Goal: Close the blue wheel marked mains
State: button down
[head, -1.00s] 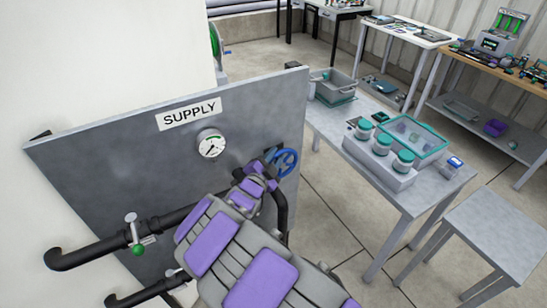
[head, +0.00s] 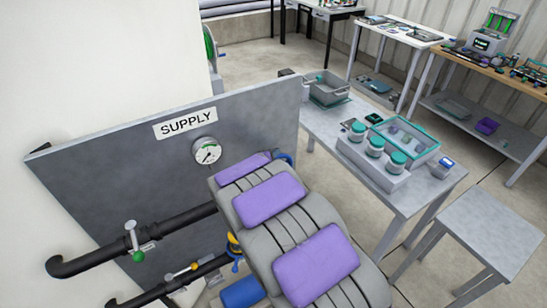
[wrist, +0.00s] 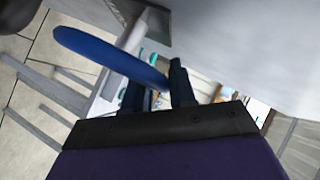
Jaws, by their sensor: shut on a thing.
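The blue wheel (head: 286,157) is at the right edge of the grey supply panel (head: 110,150). In the head view my arm covers nearly all of it, and my gripper is hidden behind the arm. In the wrist view the rim of the blue wheel (wrist: 105,55) runs in from the upper left to the two dark fingers of my gripper (wrist: 158,84). My gripper is shut on the rim. The wheel's hub and any mains marking are not visible.
A grey table (head: 440,187) with jars and bins stands right of the panel, a stool (head: 490,225) nearer.

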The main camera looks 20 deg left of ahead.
jog(key=shift+a+r, duration=0.1)
jog(key=shift+r, duration=0.1)
jog(key=c, duration=1.1)
grip_release()
jog(key=shift+f, duration=0.1)
jog(key=p+v, duration=0.2)
jog(key=v, duration=1.5)
jog(key=shift+p, duration=0.35)
jog(key=shift+a, duration=0.1)
